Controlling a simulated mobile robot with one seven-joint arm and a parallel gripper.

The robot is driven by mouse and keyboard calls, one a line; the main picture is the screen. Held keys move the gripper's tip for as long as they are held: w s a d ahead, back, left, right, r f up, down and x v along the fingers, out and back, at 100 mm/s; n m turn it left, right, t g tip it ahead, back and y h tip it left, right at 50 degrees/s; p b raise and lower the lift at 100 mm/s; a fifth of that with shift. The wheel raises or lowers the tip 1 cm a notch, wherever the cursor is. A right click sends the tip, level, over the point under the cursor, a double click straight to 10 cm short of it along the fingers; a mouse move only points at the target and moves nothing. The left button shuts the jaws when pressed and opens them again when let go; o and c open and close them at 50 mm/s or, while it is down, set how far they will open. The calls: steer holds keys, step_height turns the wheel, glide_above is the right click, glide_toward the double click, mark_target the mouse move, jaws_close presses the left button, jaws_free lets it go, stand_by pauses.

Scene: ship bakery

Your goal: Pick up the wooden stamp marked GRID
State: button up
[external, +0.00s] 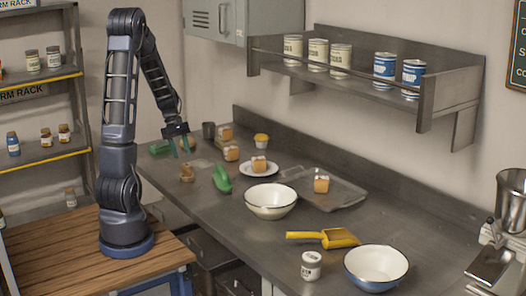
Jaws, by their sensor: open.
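A small brown wooden piece (187,173) with a knob-like top stands near the left edge of the steel counter. It looks like a stamp, but no marking is readable, so I cannot tell if it says GRID. My gripper (183,148) is open and points down above the counter's left end, a little above and behind this piece in the picture. Nothing is visible between its fingers. Part of the counter behind the fingers is hidden.
Several orange-brown blocks with pale tops are on the counter, one on a white plate (271,171), one on a tray (345,195). A green object (222,179), white bowl (270,211), yellow scoop (338,238) and blue-rimmed bowl (364,283) stand nearby. A canned-goods shelf (345,84) overhangs the back.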

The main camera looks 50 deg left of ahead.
mark_target(186, 165)
steer(key=shift+w+x, duration=0.15)
steer(key=shift+x, duration=1.75)
steer(key=shift+w+x, duration=0.1)
steer(key=shift+x, duration=1.8)
steer(key=shift+a, duration=0.2)
jaws_close()
